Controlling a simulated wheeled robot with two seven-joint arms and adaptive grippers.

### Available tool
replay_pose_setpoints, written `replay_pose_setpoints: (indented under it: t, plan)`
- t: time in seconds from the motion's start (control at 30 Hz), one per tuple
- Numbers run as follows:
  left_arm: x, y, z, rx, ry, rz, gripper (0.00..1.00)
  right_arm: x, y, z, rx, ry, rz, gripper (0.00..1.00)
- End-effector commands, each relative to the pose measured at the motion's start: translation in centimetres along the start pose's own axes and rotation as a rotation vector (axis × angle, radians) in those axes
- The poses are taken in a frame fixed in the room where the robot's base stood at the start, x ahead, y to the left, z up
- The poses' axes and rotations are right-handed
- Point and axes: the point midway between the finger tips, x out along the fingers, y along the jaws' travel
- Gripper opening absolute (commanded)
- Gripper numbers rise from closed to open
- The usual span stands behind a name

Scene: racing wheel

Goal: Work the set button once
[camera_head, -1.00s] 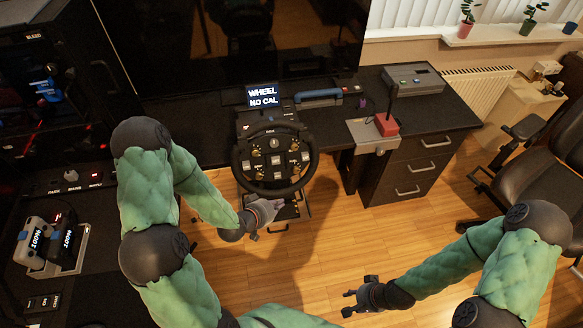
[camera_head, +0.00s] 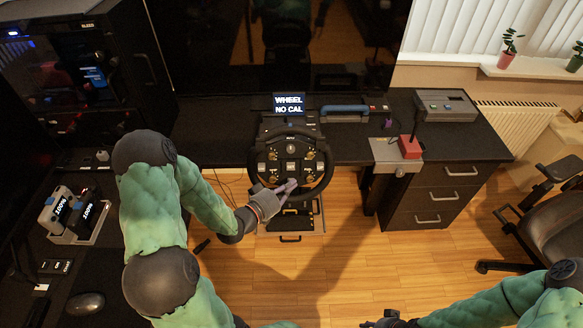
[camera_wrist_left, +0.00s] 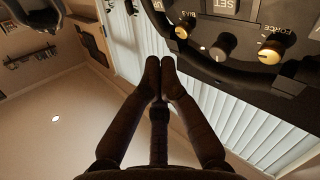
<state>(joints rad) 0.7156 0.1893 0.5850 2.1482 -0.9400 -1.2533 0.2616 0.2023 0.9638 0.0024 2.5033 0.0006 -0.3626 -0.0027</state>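The racing wheel (camera_head: 327,169) stands on the desk's front, its face full of knobs and buttons. The display (camera_head: 289,104) above it reads "WHEEL NO CAL". The set button (camera_wrist_left: 224,4), a pale key marked SET, is cut by the top edge of the left wrist view. Labels are too small to read in the head view. My left gripper (camera_head: 288,188) is at the lower part of the wheel; its fingertips (camera_wrist_left: 159,72) are together, empty, below and left of the button in the wrist view. Contact cannot be told. My right gripper (camera_head: 386,317) is partly cut off at the bottom edge.
Knobs (camera_wrist_left: 222,46) sit close to the set button, by the wheel's rim. A red-based lever (camera_head: 410,147) stands right of the wheel, above the drawers (camera_head: 440,193). An office chair (camera_head: 548,215) is at the right. The floor before the drawers is clear.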

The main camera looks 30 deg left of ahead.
Motion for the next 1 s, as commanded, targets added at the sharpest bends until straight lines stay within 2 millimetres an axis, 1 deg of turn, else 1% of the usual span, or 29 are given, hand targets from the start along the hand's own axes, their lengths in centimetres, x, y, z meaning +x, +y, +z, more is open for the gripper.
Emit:
replay_pose_setpoints:
  t: [0.17,0.5,0.7,1.0]
  plan:
    - [0.9,-1.0,0.1,0.002,-0.001,0.0,0.0,0.5,0.2,0.0,0.0,0.0,0.0,0.4]
    - [3.9,-4.0,0.2,0.002,0.0,0.0,0.0,1.8,0.7,-0.1,0.0,0.0,0.0,0.4]
    - [5.3,-5.5,0.2,0.002,0.001,0.0,0.0,2.6,0.9,-0.1,0.0,0.0,0.0,0.4]
    - [6.1,-6.3,0.0,0.0,-0.001,-0.001,0.0,3.0,1.1,-0.1,0.0,0.0,0.0,0.4]
